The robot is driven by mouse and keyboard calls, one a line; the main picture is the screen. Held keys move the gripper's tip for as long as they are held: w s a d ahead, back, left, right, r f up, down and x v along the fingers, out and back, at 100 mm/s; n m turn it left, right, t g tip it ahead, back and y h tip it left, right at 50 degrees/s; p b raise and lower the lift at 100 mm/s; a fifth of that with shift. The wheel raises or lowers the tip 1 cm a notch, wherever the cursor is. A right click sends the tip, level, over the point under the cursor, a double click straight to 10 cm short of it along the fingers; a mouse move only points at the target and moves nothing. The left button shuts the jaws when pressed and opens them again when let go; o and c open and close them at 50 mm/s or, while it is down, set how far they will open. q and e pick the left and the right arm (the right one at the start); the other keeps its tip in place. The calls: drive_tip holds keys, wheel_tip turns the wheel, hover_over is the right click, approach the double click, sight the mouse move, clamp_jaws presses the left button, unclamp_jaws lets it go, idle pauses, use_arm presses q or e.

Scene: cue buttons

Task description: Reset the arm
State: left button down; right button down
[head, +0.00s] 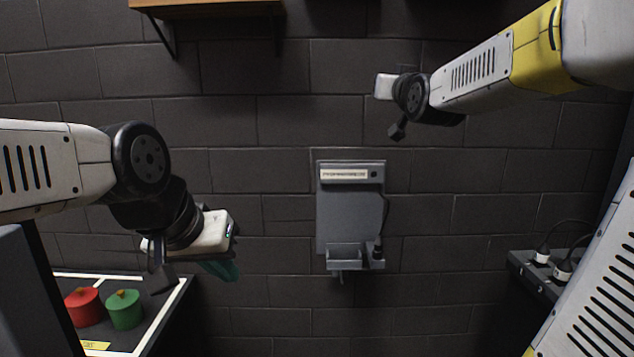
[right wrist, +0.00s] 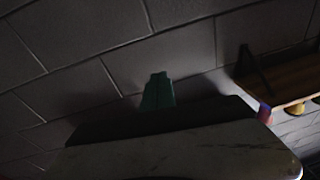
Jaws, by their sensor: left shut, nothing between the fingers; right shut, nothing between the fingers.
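My left gripper (head: 222,271) hangs in front of the wall at the left of the head view, its teal fingers together and empty. It is to the right of and above a red button (head: 84,307) and a green button (head: 124,309), and apart from both. My right arm reaches in from the upper right of the head view. Its white hand points toward the wall, and its fingers cannot be made out there. In the right wrist view my right gripper (right wrist: 157,92) shows teal fingers shut together with nothing between them, against the dark wall.
The buttons stand on a dark table with a white border (head: 176,304) at the lower left. A grey wall device (head: 345,215) is mounted at the centre. A wooden shelf (head: 205,8) is at the top left. Plugs and cables sit on a dark box (head: 530,268) at the right.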

drive_tip(key=s+a+f+g, duration=0.1)
drive_tip(key=s+f+g, duration=1.2)
drive_tip(key=s+f, duration=1.4)
drive_tip(key=s, duration=0.4)
drive_tip(key=shift+a+f+y, duration=0.2)
drive_tip(key=shift+a+y, duration=0.1)
drive_tip(key=shift+a, duration=0.1)
